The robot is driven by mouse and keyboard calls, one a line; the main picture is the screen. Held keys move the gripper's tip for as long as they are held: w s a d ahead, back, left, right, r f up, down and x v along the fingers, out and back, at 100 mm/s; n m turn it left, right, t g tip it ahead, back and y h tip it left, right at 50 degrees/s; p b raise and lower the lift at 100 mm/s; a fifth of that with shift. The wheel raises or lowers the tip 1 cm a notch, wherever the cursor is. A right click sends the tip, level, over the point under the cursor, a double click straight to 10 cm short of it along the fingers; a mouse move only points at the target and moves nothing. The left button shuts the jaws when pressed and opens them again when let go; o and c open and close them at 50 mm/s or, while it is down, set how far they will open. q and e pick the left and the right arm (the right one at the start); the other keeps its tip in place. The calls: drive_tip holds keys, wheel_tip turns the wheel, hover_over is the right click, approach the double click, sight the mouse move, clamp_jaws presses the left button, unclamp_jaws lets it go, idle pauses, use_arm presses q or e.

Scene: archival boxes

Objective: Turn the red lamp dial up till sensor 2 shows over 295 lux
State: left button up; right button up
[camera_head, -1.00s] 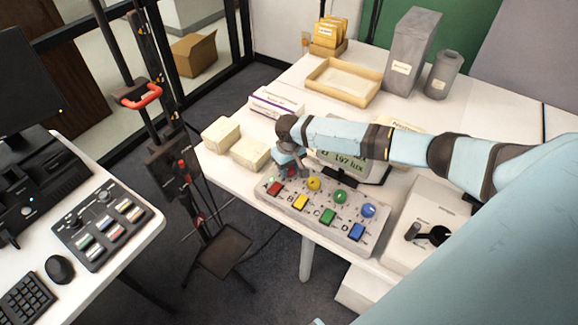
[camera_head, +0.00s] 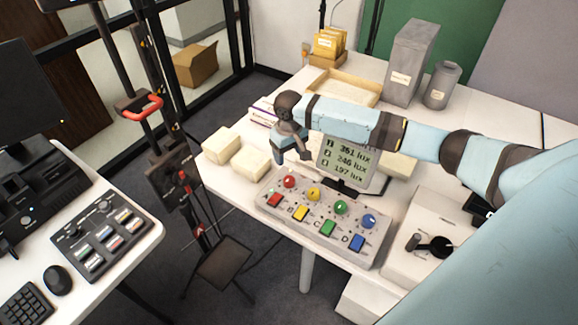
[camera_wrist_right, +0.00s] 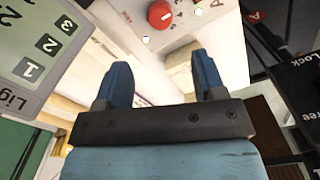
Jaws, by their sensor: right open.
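The red dial (camera_head: 289,182) is the round knob at the left end of the grey control panel (camera_head: 325,228); it also shows at the top of the right wrist view (camera_wrist_right: 160,15). My right gripper (camera_head: 295,158) is open and empty, above and behind the dial and apart from it. Its two blue fingers (camera_wrist_right: 162,75) are spread in the wrist view. The light display (camera_head: 347,160) behind the panel appears to read 351 lux, 246 lux and 197 lux, top to bottom, so sensor 2 is about 246. My left gripper is not in view.
Yellow (camera_head: 313,194), green (camera_head: 340,207) and blue (camera_head: 369,221) dials continue the row, with coloured buttons in front. Cream boxes (camera_head: 250,162) lie left of the gripper. A box with a black lever (camera_head: 436,243) stands right of the panel. A shallow tray (camera_head: 345,88) lies behind.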

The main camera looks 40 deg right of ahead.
drive_tip(key=shift+r, duration=1.45)
drive_tip(key=shift+a+f, duration=0.1)
drive_tip(key=s+a+f+n+t+y+p, duration=0.1)
drive_tip(key=s+a+f+t+y+p, duration=0.1)
drive_tip(key=s+a+f, duration=0.5)
drive_tip(key=s+a+f+n+t+y+p, duration=0.2)
drive_tip(key=s+a+f+t, duration=0.15)
drive_tip(key=a, duration=0.65)
drive_tip(key=s+r+t+p, duration=0.2)
drive_tip(key=s+t, duration=0.3)
drive_tip(key=s, duration=1.1)
drive_tip(key=shift+s+r+h+p, duration=0.3)
drive_tip(key=shift+r+h+p, duration=0.1)
drive_tip(key=shift+p, duration=0.1)
